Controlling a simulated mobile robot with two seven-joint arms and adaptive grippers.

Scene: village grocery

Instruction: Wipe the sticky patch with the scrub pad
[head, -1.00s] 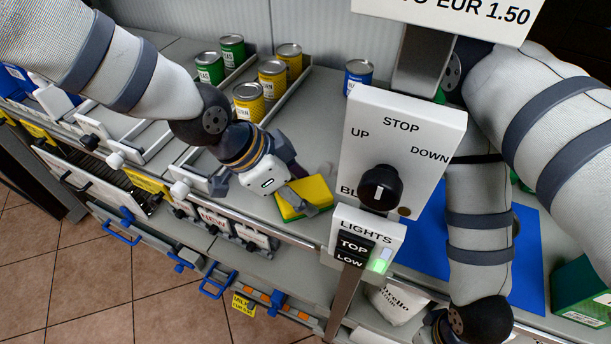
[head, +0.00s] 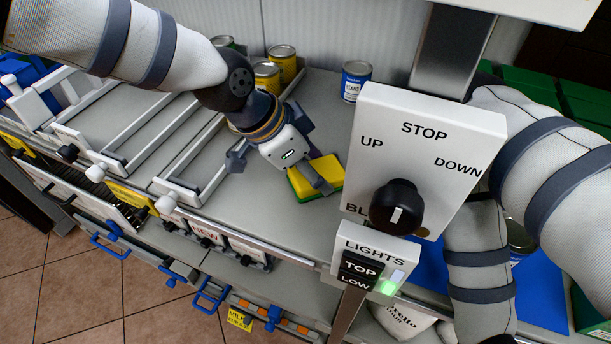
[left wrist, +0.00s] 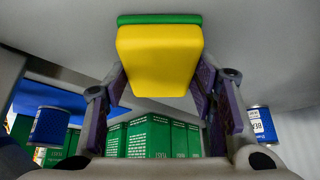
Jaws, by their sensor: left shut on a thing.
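The scrub pad (head: 301,184) is yellow with a green layer. My left gripper (head: 318,178) is shut on it, over the grey counter left of the control box. In the left wrist view the pad (left wrist: 160,62) sits between the two fingers, its green layer toward the grey surface. I cannot tell whether the pad touches the counter. I cannot make out a sticky patch on the counter; the pad, my left arm or the control box may hide it. My right arm comes in from the right, but its gripper is out of the picture.
The control box (head: 375,150) with a black knob stands close to the pad's right. A blue can (head: 355,82) stands behind, and yellow cans (head: 283,62) stand at the back left. White-railed racks (head: 185,150) lie left. A blue mat (head: 540,285) lies right.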

